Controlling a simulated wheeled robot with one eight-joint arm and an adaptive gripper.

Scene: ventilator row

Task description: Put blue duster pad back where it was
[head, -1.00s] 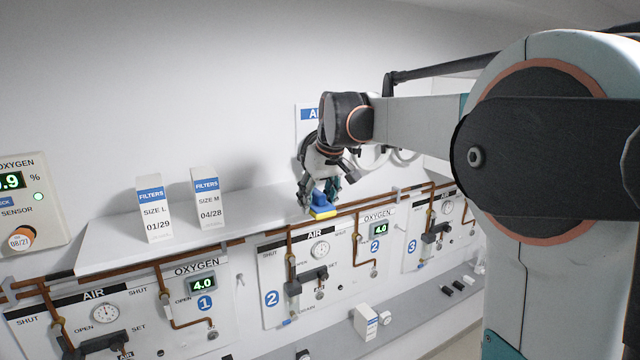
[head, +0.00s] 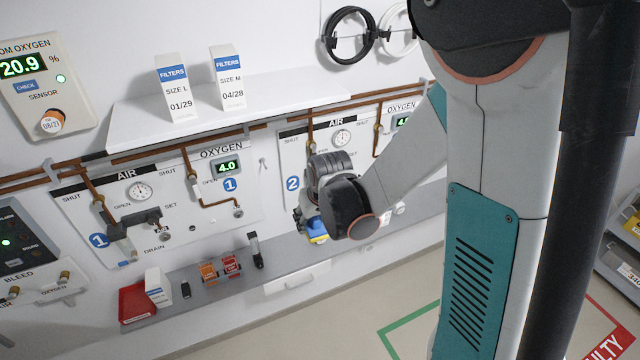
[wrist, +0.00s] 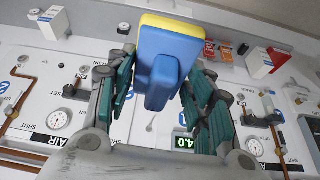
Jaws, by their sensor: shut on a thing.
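The blue duster pad (head: 317,229) has a blue body and handle and a yellow face. My gripper (head: 308,220) is shut on it, in front of the wall panel marked 2 and near the lower ledge (head: 275,268). In the wrist view the blue duster pad (wrist: 168,60) sits between the two teal-padded fingers of my gripper (wrist: 165,85), its blue handle towards the camera and its yellow side at the top. My wrist hides part of the pad in the head view. I cannot tell whether the pad touches the ledge.
The ledge carries a red tray (head: 130,305), a white box (head: 157,288), orange (head: 208,273) and red (head: 231,266) blocks and an upright black item (head: 255,250). Above, a white shelf (head: 290,95) holds two filter boxes (head: 177,90). Copper pipes run below the shelf.

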